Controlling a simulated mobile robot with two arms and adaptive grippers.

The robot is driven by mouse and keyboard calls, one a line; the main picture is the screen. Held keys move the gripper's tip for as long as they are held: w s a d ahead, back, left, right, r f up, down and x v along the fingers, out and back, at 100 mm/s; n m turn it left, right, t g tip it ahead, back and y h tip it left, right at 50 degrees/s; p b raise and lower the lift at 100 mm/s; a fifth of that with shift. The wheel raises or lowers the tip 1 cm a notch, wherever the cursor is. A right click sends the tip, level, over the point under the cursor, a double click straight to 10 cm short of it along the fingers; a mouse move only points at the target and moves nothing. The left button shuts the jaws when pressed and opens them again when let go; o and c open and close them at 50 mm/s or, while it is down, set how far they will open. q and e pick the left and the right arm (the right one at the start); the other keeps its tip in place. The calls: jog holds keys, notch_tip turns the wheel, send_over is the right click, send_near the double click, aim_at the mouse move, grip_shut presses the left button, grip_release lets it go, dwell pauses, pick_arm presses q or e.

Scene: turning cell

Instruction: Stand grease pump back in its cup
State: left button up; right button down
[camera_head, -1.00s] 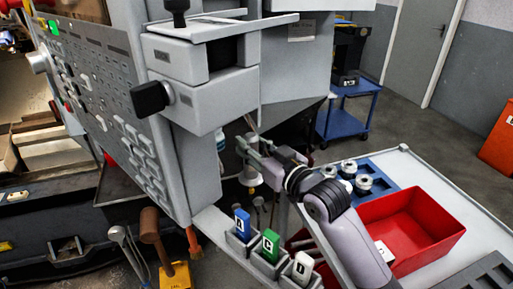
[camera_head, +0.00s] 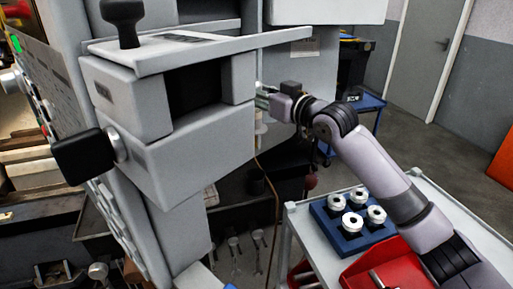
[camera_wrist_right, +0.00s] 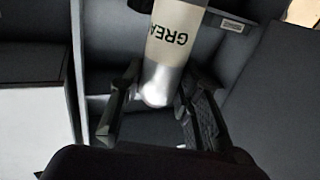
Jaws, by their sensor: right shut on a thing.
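The grease pump shows in the right wrist view (camera_wrist_right: 172,40) as a cream cylinder with dark letters reading "GREA" and a silver rounded end. My right gripper (camera_wrist_right: 158,100) is shut on it near the silver end. In the head view my right gripper (camera_head: 266,97) is raised beside the grey machine housing, and part of the pale pump (camera_head: 261,128) hangs below the fingers; the housing hides some of it. A dark cup-like cylinder (camera_head: 256,181) stands lower down, below the pump; I cannot tell whether it is the pump's cup. My left gripper is not in view.
The grey machine housing (camera_head: 190,140) with a black knob is close on the left of the gripper. A blue block with several silver parts (camera_head: 330,226) and a red bin (camera_head: 375,270) sit on the trolley below my arm. Several tools (camera_head: 245,243) hang below the machine.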

aim_at(260, 127)
notch_tip(260, 127, down, 5)
jog(key=shift+r+p, duration=0.1)
jog(key=shift+p, duration=0.3)
notch_tip(260, 127, down, 5)
jog(key=shift+w+r+p, duration=0.1)
jog(key=shift+w+p, duration=0.05)
jog(key=shift+p, duration=0.15)
jog(key=shift+f, duration=0.65)
notch_tip(260, 127, down, 4)
jog(key=shift+r+p, duration=0.15)
jog(key=shift+p, duration=0.15)
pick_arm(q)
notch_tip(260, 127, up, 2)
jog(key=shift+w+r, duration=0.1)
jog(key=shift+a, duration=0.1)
pick_arm(e)
jog(key=shift+f, duration=0.2)
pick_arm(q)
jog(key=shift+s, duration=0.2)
pick_arm(e)
jog(key=c, duration=1.2)
grip_release()
